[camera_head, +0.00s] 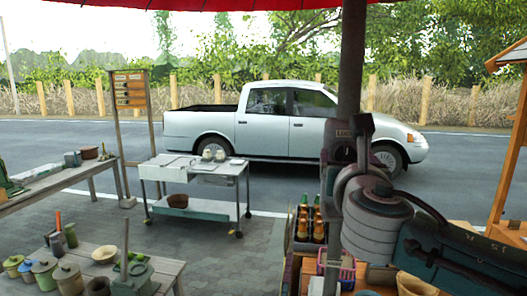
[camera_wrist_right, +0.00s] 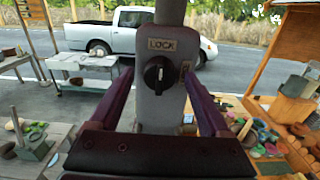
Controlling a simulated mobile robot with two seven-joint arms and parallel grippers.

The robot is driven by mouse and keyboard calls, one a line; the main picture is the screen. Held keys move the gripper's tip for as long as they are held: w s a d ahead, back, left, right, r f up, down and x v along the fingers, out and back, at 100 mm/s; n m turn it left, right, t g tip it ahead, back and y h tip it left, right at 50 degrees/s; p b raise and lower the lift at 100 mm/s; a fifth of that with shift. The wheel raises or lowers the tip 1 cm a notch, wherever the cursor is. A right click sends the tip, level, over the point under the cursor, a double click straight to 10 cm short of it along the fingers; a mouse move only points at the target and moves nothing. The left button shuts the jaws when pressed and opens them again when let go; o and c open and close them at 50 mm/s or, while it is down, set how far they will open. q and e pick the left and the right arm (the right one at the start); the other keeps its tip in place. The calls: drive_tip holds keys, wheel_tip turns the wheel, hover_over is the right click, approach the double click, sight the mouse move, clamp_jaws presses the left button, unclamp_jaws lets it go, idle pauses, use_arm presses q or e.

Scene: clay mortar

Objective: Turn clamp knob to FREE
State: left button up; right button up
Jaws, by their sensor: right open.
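The clamp knob (camera_wrist_right: 156,74) is black and round, with a pale pointer mark that stands about upright, toward the LOCK label above it. It sits on a grey clamp body (camera_wrist_right: 160,112) fixed to a dark pole. A second small label sits to the right of the knob, too small to read. My right gripper (camera_wrist_right: 159,78) is open, with one purple finger on each side of the clamp and gaps between the fingers and the knob. In the head view my right gripper (camera_head: 352,150) is at the pole and hides most of the clamp. My left gripper is not in view.
The dark pole (camera_head: 350,60) rises in front of the road. A bottle crate (camera_head: 308,228) stands left below my arm. A metal cart (camera_head: 195,172) and wooden tables with pots are at left. A pickup truck (camera_head: 290,125) is on the road behind.

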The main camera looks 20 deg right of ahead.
drive_tip(key=shift+c, duration=0.3)
clamp_jaws()
idle(0.4)
drive_tip(key=shift+m, duration=0.3)
drive_tip(key=m+b, duration=0.2)
drive_tip(key=shift+f+m, duration=0.15)
drive_tip(key=shift+m, duration=0.15)
drive_tip(key=m+b, duration=0.3)
drive_tip(key=m, duration=0.2)
drive_tip(key=shift+m, duration=0.3)
drive_tip(key=m+b, duration=0.4)
drive_tip(key=m, duration=0.2)
drive_tip(key=shift+m+b, duration=0.9)
drive_tip(key=shift+m, duration=0.6)
